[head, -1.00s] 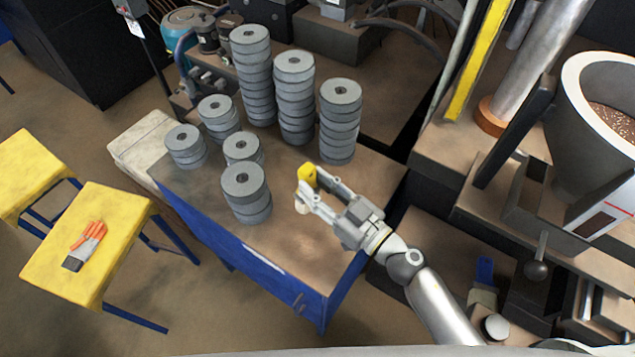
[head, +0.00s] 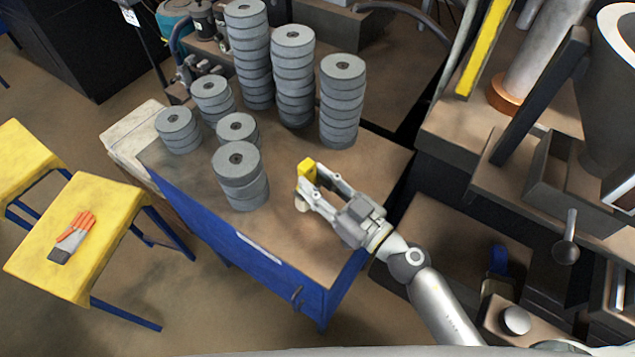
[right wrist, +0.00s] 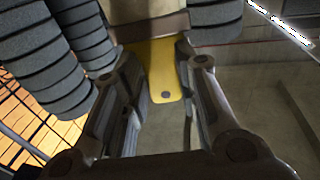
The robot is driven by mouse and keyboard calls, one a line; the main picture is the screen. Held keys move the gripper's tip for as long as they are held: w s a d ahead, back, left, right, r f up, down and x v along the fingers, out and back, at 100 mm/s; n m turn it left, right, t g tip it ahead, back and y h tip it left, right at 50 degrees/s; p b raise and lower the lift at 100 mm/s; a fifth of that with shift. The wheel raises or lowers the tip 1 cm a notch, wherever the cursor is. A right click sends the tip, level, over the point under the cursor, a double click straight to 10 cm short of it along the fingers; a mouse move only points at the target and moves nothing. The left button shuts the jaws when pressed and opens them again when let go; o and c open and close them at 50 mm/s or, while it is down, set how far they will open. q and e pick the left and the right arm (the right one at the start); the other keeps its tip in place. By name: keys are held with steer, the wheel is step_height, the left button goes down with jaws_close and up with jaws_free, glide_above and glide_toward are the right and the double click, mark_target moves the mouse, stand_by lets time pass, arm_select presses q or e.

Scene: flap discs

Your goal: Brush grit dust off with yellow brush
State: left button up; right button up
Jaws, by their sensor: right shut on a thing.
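The yellow brush (head: 305,170) is upright in my right gripper (head: 308,187), with a pale lower end beneath the fingers. In the right wrist view the brush's yellow handle (right wrist: 163,72) sits between the two fingers (right wrist: 160,56). The brush is over the brown worktop (head: 290,243), right of a short stack of grey flap discs (head: 242,180). I cannot tell whether its bristles touch the top. Grit dust cannot be made out clearly. My left gripper is not in view.
Taller disc stacks (head: 340,105) stand behind the brush, with shorter ones (head: 178,130) to the left. The worktop's front right is clear. A yellow stool (head: 120,210) with an orange and grey glove (head: 73,238) is at left. Machinery (head: 560,195) stands at right.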

steer(key=shift+f+b, duration=0.55)
steer(key=shift+f, duration=0.2)
stand_by(0.3)
